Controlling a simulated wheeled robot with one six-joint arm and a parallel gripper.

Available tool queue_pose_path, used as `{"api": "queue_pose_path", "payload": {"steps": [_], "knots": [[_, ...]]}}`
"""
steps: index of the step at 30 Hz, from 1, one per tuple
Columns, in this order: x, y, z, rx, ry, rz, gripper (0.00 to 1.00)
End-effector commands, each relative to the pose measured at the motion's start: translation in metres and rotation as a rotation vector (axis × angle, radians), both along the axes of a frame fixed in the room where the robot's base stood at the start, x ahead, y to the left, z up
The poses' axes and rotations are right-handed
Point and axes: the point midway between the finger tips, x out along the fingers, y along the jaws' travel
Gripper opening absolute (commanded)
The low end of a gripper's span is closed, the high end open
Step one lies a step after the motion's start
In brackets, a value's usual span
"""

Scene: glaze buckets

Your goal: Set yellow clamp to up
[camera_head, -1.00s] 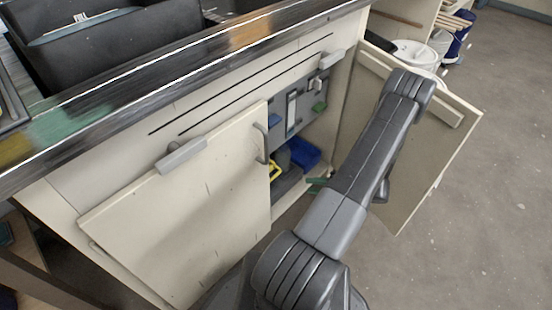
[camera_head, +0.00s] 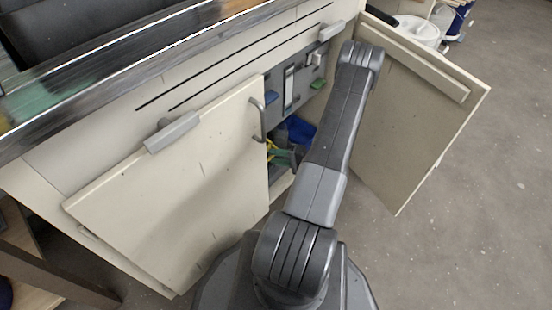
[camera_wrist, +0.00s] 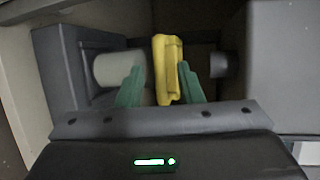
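The yellow clamp (camera_wrist: 168,70) is an upright bar in the wrist view, between a pale cylinder and a dark round knob. A small yellow patch of it (camera_head: 271,149) shows in the head view inside the cabinet, mostly hidden. My gripper (camera_wrist: 160,68) has two green fingers, one on each side of the clamp. A gap shows between the left finger and the clamp; the right finger is close to it, and I cannot tell if it touches. In the head view my gripper (camera_head: 286,156) reaches into the cabinet opening, partly hidden.
The left cabinet door (camera_head: 175,195) and the right door (camera_head: 410,120) stand beside the opening, with my arm between them. A blue box (camera_head: 301,131) lies inside the cabinet. A pale cylinder (camera_wrist: 118,71) in a dark housing (camera_wrist: 62,72) is left of the clamp.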

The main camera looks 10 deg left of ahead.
Motion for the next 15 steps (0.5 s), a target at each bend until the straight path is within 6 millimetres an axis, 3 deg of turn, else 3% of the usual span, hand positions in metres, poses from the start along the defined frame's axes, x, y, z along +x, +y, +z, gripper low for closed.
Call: {"api": "queue_pose_path", "payload": {"steps": [11, 15], "knots": [[0.0013, 0.0071, -0.0013, -0.001, 0.000, -0.001, 0.33], [0.0013, 0.0070, -0.0013, -0.001, 0.000, 0.000, 0.10]]}}
